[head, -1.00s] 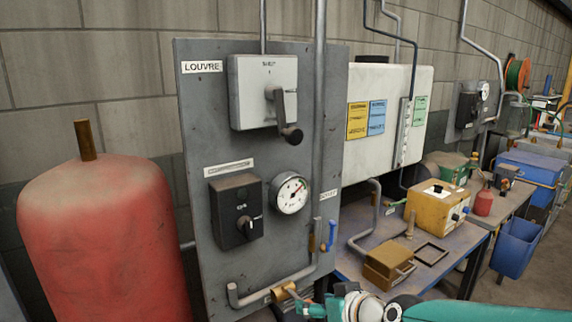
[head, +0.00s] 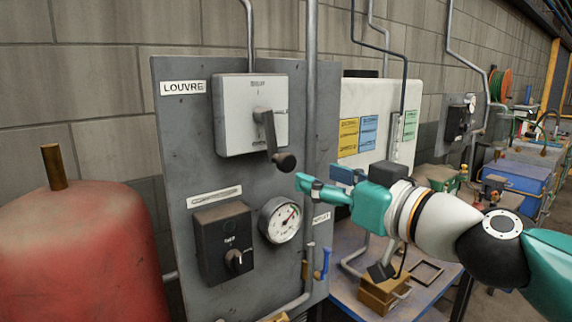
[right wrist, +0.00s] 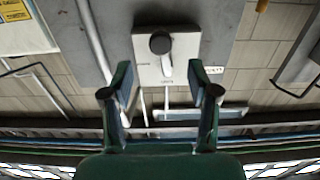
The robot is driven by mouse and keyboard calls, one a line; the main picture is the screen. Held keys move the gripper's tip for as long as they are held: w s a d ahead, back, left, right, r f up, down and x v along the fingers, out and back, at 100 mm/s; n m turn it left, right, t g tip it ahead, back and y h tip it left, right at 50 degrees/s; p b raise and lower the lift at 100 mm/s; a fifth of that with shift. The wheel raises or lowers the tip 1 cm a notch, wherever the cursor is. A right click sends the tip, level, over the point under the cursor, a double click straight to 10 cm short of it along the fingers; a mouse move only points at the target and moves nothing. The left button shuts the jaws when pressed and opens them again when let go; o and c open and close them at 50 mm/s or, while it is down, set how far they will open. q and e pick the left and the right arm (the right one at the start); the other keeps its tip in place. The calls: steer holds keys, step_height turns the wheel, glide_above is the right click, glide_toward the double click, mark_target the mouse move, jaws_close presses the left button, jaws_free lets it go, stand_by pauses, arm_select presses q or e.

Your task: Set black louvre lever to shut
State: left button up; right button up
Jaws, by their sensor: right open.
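Small lettering above the pivot seems to read SHUT; the lettering at the right is too small to read. My right gripper (head: 318,178) is open and empty, just right of and below the knob, apart from it. In the right wrist view, the knob (right wrist: 160,43) shows beyond and between the open fingers (right wrist: 161,84). My left gripper is not in view.
Below the box are a black rotary switch (head: 224,243) and a round gauge (head: 280,220). A vertical pipe (head: 311,100) runs right of the lever.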

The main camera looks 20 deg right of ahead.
mark_target(290, 166)
steer(key=x, duration=0.9)
steer(key=shift+w, duration=0.1)
steer(key=shift+c, duration=0.3)
steer(key=shift+f, duration=0.1)
jaws_close()
